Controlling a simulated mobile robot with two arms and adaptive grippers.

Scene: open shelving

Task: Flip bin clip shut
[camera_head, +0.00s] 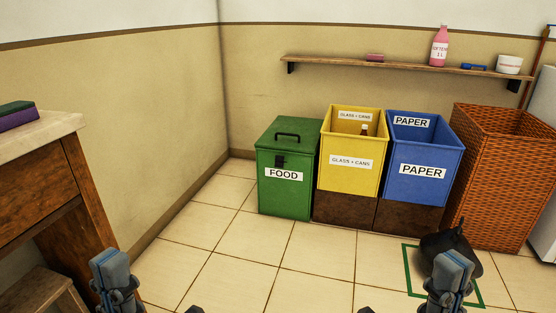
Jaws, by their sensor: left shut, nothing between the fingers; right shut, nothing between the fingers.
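A green food bin (284,197) stands on the floor against the back wall, with its lid (288,128) down and a dark handle on top. A dark clip (280,162) sits on its front above the FOOD label; I cannot tell from here whether it is fastened. My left gripper (112,268) is at the bottom left, shut and empty, far from the bin. My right gripper (454,268) is at the bottom right, shut and empty, also well away from the bin.
A yellow glass and cans bin (348,179) and a blue paper bin (416,190) stand right of the green bin. A wicker basket (495,190) is further right. A black bag (466,246) lies by a green floor outline. A wooden counter (45,185) is at left. The middle floor is clear.

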